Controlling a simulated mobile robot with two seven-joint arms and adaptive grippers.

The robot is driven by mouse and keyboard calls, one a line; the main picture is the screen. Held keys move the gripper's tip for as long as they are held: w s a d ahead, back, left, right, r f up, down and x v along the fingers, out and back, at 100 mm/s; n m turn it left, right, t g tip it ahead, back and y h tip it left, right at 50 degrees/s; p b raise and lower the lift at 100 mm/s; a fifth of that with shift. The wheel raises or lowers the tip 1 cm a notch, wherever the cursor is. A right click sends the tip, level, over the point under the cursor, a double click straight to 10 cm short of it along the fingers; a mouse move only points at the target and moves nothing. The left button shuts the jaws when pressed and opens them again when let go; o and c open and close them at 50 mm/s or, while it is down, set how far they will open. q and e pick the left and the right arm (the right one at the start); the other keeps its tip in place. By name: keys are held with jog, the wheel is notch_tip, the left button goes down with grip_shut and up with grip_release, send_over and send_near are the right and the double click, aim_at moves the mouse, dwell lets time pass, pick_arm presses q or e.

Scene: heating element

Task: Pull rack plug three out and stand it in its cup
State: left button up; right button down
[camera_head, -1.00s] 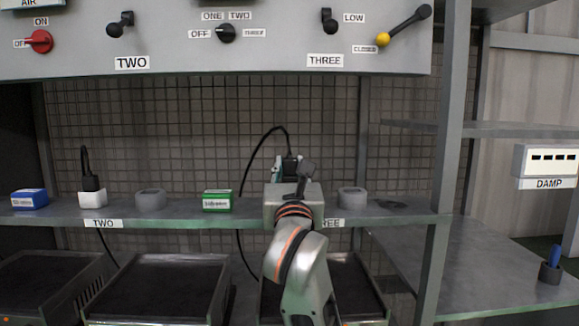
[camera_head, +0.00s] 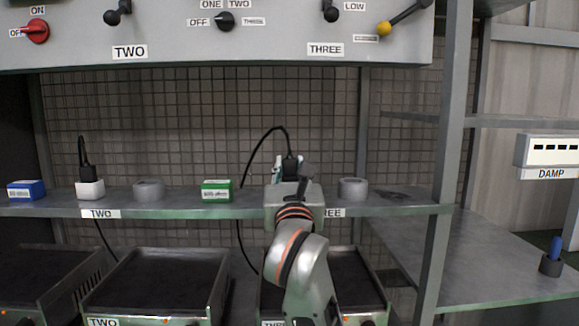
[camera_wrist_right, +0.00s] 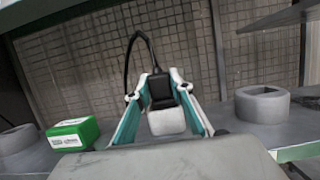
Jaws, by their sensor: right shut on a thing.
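Rack plug three (camera_wrist_right: 160,88) is black, with a black cable arching up from it. In the right wrist view it stands upright directly above a white socket block (camera_wrist_right: 166,122), with no clear gap between them. My right gripper (camera_wrist_right: 157,84) has its teal-sided fingers on either side of the plug and is shut on it. In the head view my right gripper (camera_head: 287,168) and wrist hide the socket and most of the plug (camera_head: 292,164). A grey round cup (camera_head: 353,189) stands just right of it, and shows hollow and empty in the wrist view (camera_wrist_right: 262,104). My left gripper is out of view.
A green box (camera_head: 216,190) stands left of my gripper on the shelf (camera_head: 255,208). Farther left are another grey cup (camera_head: 149,190), plug two (camera_head: 87,170) in its white socket, and a blue box (camera_head: 26,190). A mesh panel is behind; a post (camera_head: 440,180) stands right.

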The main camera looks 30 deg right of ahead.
jog(key=shift+f+b, duration=0.35)
jog(key=shift+f, duration=0.25)
jog(key=c, duration=1.7)
grip_release()
jog(key=v, duration=0.7)
jog(key=shift+s, duration=0.2)
jog(key=shift+a, duration=0.15)
